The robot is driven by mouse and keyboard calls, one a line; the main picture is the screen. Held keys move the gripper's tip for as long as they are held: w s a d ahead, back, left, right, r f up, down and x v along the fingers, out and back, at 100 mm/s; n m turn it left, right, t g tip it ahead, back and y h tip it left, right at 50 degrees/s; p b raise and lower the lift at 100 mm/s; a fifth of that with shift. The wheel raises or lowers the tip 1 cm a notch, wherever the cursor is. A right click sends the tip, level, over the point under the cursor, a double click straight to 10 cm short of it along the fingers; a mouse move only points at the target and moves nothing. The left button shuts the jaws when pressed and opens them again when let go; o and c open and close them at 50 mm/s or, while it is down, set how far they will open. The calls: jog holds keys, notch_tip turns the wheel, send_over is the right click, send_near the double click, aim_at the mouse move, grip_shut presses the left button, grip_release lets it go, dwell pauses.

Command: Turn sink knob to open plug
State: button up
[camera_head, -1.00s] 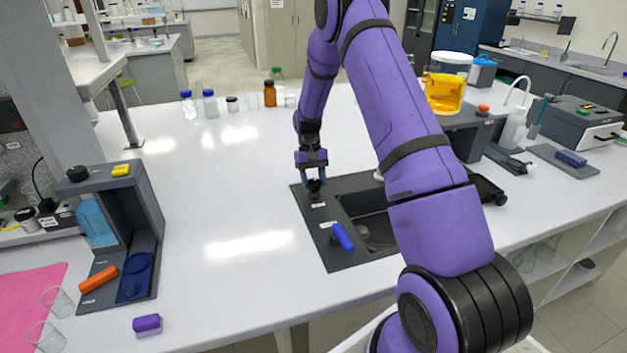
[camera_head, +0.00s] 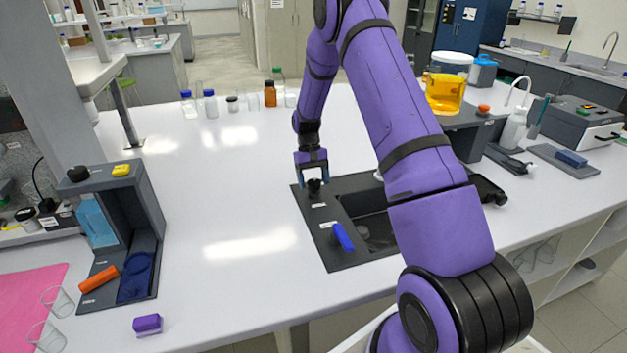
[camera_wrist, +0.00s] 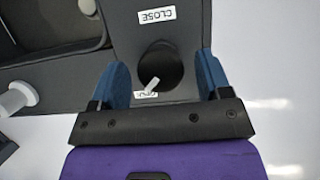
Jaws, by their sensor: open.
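The sink knob is a round black knob (camera_head: 314,187) on the dark grey sink panel (camera_head: 318,222). In the wrist view the knob (camera_wrist: 162,62) has a white pointer on its lower left side, towards a partly covered label (camera_wrist: 147,95). A "CLOSE" label (camera_wrist: 156,15) is on the opposite side. My gripper (camera_head: 313,180) is open at the knob. In the wrist view its two blue fingers (camera_wrist: 161,68) stand on either side of the knob, with gaps visible. The plug is not clearly seen.
The sink basin (camera_head: 380,228) lies right of the panel, partly hidden by my arm. A blue handle (camera_head: 343,237) is on the panel's front part. A grey stand (camera_head: 125,230) is at the left. The white bench (camera_head: 230,205) between them is clear.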

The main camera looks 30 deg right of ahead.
jog(key=v, duration=1)
jog(key=shift+w+r, duration=0.2)
jog(key=shift+r, duration=0.15)
jog(key=s+a+r+t, duration=0.1)
jog(key=s+a+r, duration=0.2)
jog(key=s+r, duration=0.3)
jog(key=s+a+r+n+t+h, duration=0.15)
jog(key=s+a+r, duration=0.25)
jog(key=r, duration=0.5)
jog(key=s+a+r+t+y, duration=0.1)
jog(key=s+a+r+t, duration=0.15)
jog(key=s+r, duration=0.35)
jog(key=s+a+r+t, duration=0.1)
jog(key=s+a, duration=0.1)
jog(key=s, duration=0.5)
jog(key=s+a+r+n+t, duration=0.1)
jog(key=s+a+t, duration=0.1)
jog(key=s, duration=0.6)
jog(key=s+a+r+t, duration=0.1)
jog(key=s+a+r, duration=0.1)
jog(key=s, duration=0.5)
jog(key=shift+s+a+t+h, duration=0.3)
jog(key=shift+s+a+h, duration=0.1)
jog(key=shift+a, duration=0.1)
